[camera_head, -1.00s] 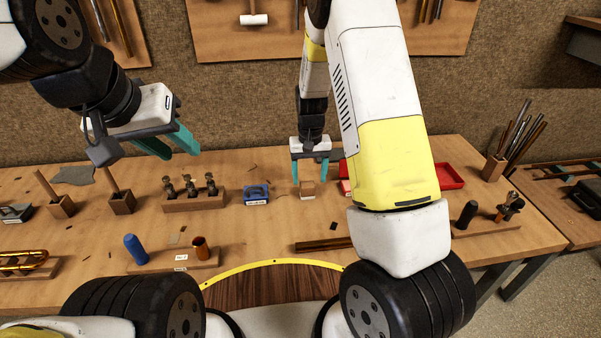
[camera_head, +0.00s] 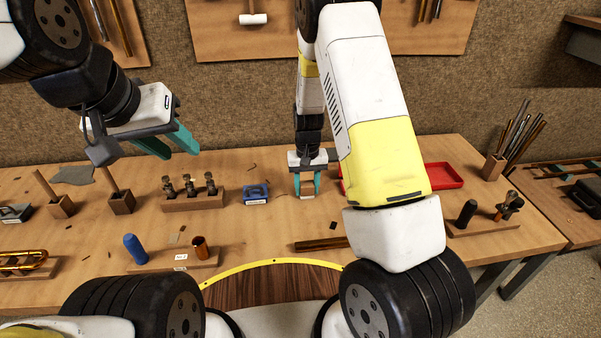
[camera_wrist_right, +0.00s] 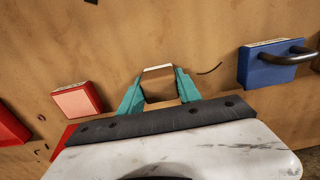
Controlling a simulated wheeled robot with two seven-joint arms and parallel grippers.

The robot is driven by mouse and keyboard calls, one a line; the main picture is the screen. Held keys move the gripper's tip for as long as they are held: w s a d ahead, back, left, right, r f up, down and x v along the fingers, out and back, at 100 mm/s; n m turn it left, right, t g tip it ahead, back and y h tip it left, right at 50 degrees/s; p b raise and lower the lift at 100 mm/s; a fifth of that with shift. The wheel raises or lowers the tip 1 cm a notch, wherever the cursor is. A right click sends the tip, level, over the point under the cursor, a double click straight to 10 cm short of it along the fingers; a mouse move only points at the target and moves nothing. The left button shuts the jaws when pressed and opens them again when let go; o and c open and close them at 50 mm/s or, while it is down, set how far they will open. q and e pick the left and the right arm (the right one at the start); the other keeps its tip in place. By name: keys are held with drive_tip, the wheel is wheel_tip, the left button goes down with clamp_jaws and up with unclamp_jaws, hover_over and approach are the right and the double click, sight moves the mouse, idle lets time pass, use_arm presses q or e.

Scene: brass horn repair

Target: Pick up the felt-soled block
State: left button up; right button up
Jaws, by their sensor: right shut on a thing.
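The felt-soled block (camera_head: 307,189) is a small brown wooden block with a pale edge, at the middle of the bench. It also shows in the right wrist view (camera_wrist_right: 159,84), between the teal fingers. My right gripper (camera_head: 306,188) is shut on it, one finger on each side. The gripper hides part of the block, and I cannot tell whether the block touches the bench. My left gripper (camera_head: 175,144) is open and empty, above the bench at the left.
A blue block with a handle (camera_head: 256,194) stands left of the right gripper. A red box (camera_wrist_right: 77,100) and a red tray (camera_head: 443,176) lie to the right. A wooden stand with several valves (camera_head: 193,198) is further left. The bench in front of the block is mostly clear.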

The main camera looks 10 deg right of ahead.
sight(307, 184)
drive_tip(key=shift+r, duration=0.8)
drive_tip(key=shift+s+r, duration=0.2)
drive_tip(key=shift+r, duration=0.9)
drive_tip(key=s+a, duration=0.1)
drive_tip(key=s, duration=0.4)
drive_tip(key=s+a, duration=0.1)
drive_tip(key=s, duration=0.4)
drive_tip(key=s+a+r, duration=0.1)
drive_tip(key=s, duration=0.4)
drive_tip(key=shift+s+a+r, duration=0.1)
drive_tip(key=shift+s+a, duration=0.05)
drive_tip(key=shift+a, duration=0.1)
